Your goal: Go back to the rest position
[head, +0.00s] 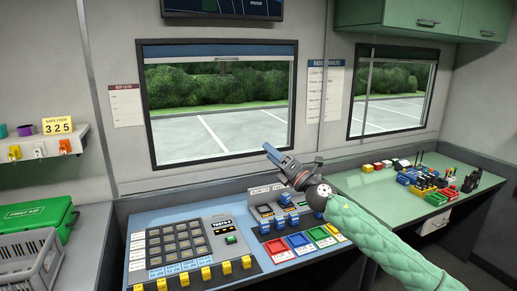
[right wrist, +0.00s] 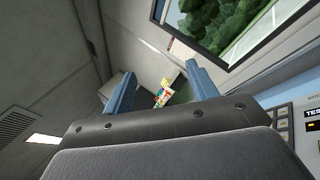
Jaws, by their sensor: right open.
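My right gripper (head: 271,152) is raised in front of the wall below the left window, above the blue console (head: 140,219). Its arm in a green sleeve comes in from the lower right. In the right wrist view the two blue fingers (right wrist: 160,88) stand wide apart with nothing between them but the distant background. The gripper is open, empty and touches nothing that I can see. My left gripper is in neither view.
The console carries a keypad panel (head: 209,250) and coloured blocks. A green desk (head: 350,187) with radios and small bins is at right. A green first aid case (head: 40,216) and a grey crate (head: 30,259) are at left. The air around the gripper looks clear.

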